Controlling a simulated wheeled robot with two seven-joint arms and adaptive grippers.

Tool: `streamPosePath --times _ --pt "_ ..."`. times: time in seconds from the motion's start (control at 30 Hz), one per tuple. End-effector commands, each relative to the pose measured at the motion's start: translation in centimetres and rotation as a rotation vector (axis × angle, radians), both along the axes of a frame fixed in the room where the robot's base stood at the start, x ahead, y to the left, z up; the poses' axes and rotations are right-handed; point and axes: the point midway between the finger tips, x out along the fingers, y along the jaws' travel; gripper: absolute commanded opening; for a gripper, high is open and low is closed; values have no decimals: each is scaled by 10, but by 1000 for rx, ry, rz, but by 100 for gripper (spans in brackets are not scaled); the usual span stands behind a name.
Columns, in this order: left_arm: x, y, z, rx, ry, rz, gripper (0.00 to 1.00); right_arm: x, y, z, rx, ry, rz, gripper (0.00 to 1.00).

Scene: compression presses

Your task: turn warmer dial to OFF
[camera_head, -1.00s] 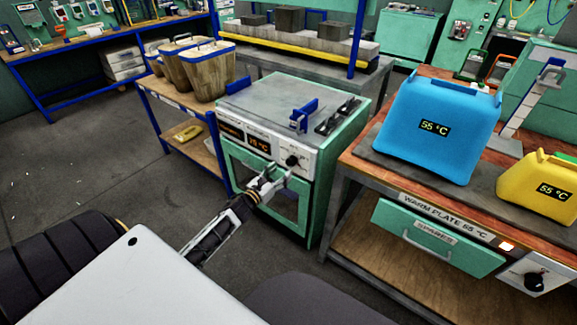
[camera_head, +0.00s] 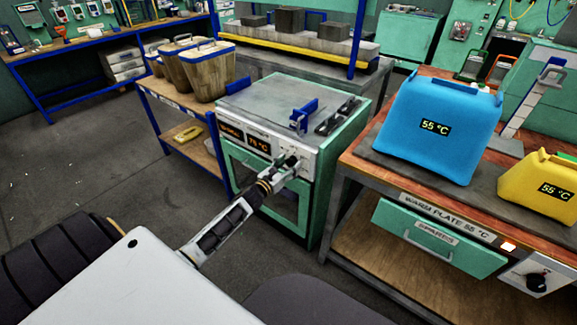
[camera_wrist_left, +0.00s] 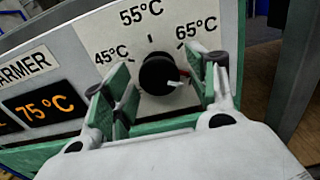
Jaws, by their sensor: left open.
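The warmer (camera_head: 278,185) is a green cabinet with a pale front panel. Its black round dial (camera_wrist_left: 160,74) shows in the wrist view, with 45 °C, 55 °C and 65 °C printed around it. The dial's light and red mark points right and slightly down. The display (camera_wrist_left: 40,109) reads 75 °C. My right gripper is out of view.
A bench with a blue container (camera_head: 438,150), a yellow container (camera_head: 540,190) and another dial (camera_head: 536,282) stands at the right. Wooden buckets (camera_head: 208,75) stand on a blue-framed shelf at the left. A blue clamp (camera_head: 303,115) is on the warmer's top.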

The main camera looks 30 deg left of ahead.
Motion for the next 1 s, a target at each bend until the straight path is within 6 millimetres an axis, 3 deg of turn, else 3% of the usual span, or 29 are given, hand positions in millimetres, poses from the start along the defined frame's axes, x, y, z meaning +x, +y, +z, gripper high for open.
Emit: streamPosePath --times 0.23,0.6,1.0 --pt "0 0 0 0 0 0 57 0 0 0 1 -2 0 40" --pt "0 0 0 0 0 0 12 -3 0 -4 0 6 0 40" --pt "0 0 0 -46 4 0 12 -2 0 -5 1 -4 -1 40"
